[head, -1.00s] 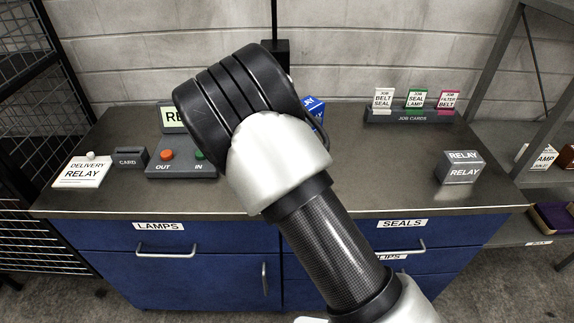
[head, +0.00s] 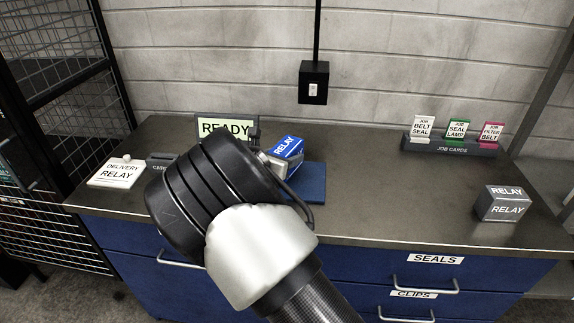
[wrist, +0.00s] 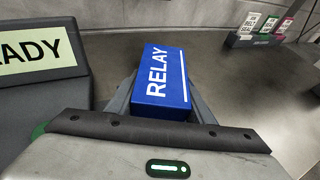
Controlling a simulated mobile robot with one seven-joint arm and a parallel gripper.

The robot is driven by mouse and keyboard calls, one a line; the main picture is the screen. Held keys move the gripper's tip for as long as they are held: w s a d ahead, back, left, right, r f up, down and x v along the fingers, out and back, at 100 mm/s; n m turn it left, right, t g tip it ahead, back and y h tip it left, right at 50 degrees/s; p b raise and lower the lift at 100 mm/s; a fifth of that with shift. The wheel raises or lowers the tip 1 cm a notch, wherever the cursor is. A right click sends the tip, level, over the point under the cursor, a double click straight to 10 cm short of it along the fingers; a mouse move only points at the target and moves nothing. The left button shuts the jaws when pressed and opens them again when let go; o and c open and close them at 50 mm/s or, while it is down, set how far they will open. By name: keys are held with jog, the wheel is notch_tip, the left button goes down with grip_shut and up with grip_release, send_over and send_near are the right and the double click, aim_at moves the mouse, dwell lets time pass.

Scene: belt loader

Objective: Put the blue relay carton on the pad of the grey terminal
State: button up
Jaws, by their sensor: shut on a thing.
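The blue relay carton (head: 288,148), with a white RELAY label, is in my gripper. In the wrist view it (wrist: 161,80) sits between the two grey fingers of my gripper (wrist: 160,100), which are shut on its sides. The grey terminal (wrist: 40,110) with its lit READY screen (head: 225,129) stands left of the carton; my arm hides most of its body in the head view. A flat blue pad (head: 316,186) lies on the counter just below and right of the carton in the head view, partly hidden by my arm. I cannot tell whether the carton touches it.
A grey RELAY carton (head: 503,204) stands at the counter's right. A JOB CARDS rack (head: 450,149) with several cards is at the back right. A DELIVERY RELAY card (head: 117,172) lies at the left. The counter between pad and grey carton is clear.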

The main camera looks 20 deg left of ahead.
jog(key=shift+f, duration=1.35)
jog(key=shift+f, duration=0.2)
jog(key=o, duration=1.1)
